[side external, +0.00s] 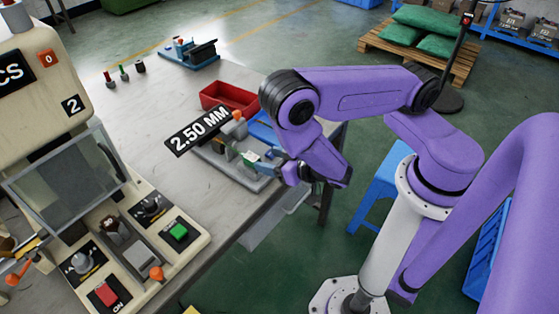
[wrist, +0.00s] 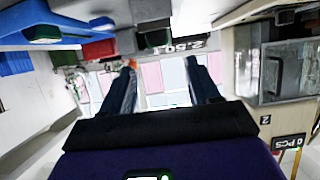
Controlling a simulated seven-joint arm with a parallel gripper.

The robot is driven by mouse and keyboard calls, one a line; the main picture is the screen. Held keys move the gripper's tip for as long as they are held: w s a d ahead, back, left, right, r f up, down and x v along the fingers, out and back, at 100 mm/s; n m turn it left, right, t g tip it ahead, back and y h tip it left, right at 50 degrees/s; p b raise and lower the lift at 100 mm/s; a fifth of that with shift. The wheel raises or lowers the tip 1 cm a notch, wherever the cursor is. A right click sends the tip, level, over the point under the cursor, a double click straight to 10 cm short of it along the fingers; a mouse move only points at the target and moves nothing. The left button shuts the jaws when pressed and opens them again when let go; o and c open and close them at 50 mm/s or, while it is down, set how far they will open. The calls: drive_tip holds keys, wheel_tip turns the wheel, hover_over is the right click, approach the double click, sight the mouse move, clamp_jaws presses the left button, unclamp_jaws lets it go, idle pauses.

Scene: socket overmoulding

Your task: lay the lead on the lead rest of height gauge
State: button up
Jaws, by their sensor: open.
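The height gauge (side external: 222,163) stands on the bench with a black "2.50 MM" sign (side external: 203,129) above it. The sign appears upside down in the wrist view (wrist: 180,45). My gripper (side external: 268,161) is low at the gauge's right end, pointing left toward it. In the wrist view my gripper's two fingers (wrist: 161,68) are apart, with nothing clearly held between them. A small green and pale piece (side external: 250,157) lies at the gauge by my fingertips; I cannot tell whether it is the lead. The lead rest is not clearly distinguishable.
A red bin (side external: 229,97) and a blue tray (side external: 263,129) sit behind the gauge. A cream machine (side external: 130,232) with a clear guard (side external: 66,176) and buttons stands at left. A blue fixture (side external: 190,53) is at the back. Bare bench (side external: 160,95) lies between.

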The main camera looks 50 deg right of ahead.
drive_tip(key=s+a+r+n+g+y, duration=0.2)
drive_tip(key=s+a+r+g, duration=0.1)
drive_tip(key=s+a+g, duration=0.3)
drive_tip(key=s+a+r+n+g+y, duration=0.1)
drive_tip(key=s+a+r+n+g, duration=0.25)
drive_tip(key=s+g, duration=0.35)
drive_tip(key=s+d+r+n+h, duration=0.1)
drive_tip(key=s+d+r+n, duration=0.2)
drive_tip(key=d+r, duration=0.3)
drive_tip(key=s+d+r+n+h, duration=0.1)
drive_tip(key=s+d+r+n, duration=0.2)
drive_tip(key=d+r, duration=0.3)
drive_tip(key=shift+s+r+n+h, duration=0.3)
drive_tip(key=shift+r+n, duration=0.25)
